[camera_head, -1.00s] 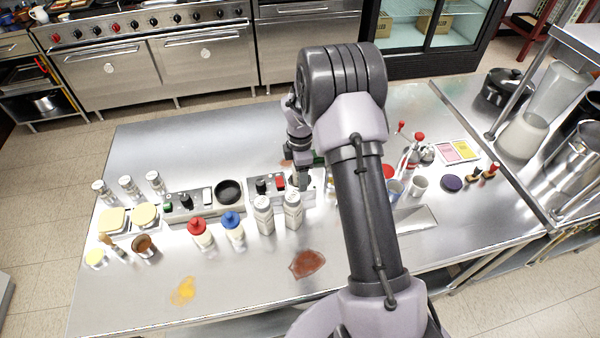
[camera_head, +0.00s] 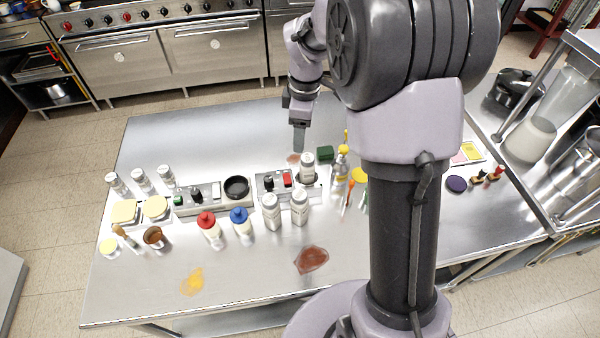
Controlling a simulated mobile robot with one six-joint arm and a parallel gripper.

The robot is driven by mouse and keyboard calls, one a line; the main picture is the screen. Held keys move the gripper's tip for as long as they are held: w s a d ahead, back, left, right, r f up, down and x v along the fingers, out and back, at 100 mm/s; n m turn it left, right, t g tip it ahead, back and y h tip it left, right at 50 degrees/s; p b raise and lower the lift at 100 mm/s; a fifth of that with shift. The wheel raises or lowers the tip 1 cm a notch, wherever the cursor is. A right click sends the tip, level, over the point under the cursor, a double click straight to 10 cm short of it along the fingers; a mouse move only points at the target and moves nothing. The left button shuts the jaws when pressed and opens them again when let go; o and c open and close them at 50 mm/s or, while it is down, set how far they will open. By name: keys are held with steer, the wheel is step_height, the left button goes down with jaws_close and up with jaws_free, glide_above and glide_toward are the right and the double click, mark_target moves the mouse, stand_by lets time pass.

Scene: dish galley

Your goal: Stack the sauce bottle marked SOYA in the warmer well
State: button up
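A pale sauce bottle with a grey label (camera_head: 307,164) stands upright at the dark round well on the right end of a warmer with a red switch (camera_head: 265,192). Its base looks to be inside the well. Its lettering is too small to read. My gripper (camera_head: 299,138) is above and behind this bottle, apart from it, with nothing visible held. Its fingers overlap from this side, so their opening cannot be judged. A second warmer, with a green knob (camera_head: 196,203), has an empty round black well (camera_head: 236,188). Two similar pale bottles (camera_head: 271,212) (camera_head: 299,207) stand in front.
Red-capped (camera_head: 209,229) and blue-capped (camera_head: 241,223) bottles stand left of the pale pair. A dark green block (camera_head: 325,154) and yellow-topped items (camera_head: 341,170) are close right of the well.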

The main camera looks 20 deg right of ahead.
steer(key=s+a+r+m+t, duration=0.1)
steer(key=s+a+r+m, duration=0.25)
steer(key=s, duration=0.25)
steer(key=s+a+r+m+t+y, duration=0.1)
steer(key=s+a+r+m, duration=0.25)
steer(key=s+r, duration=0.2)
steer(key=s+a+r+m+t, duration=0.1)
steer(key=s+a+r+m, duration=0.1)
steer(key=s+r+m, duration=0.3)
steer(key=s+a+f+m+t, duration=0.1)
steer(key=s+m, duration=0.3)
steer(key=s, duration=0.5)
steer(key=shift+a+f+t+y, duration=0.3)
steer(key=shift+a+t+y, duration=0.1)
steer(key=shift+a, duration=0.45)
step_height(320, 180, down, 13)
steer(key=b, duration=1.3)
steer(key=shift+s, duration=0.1)
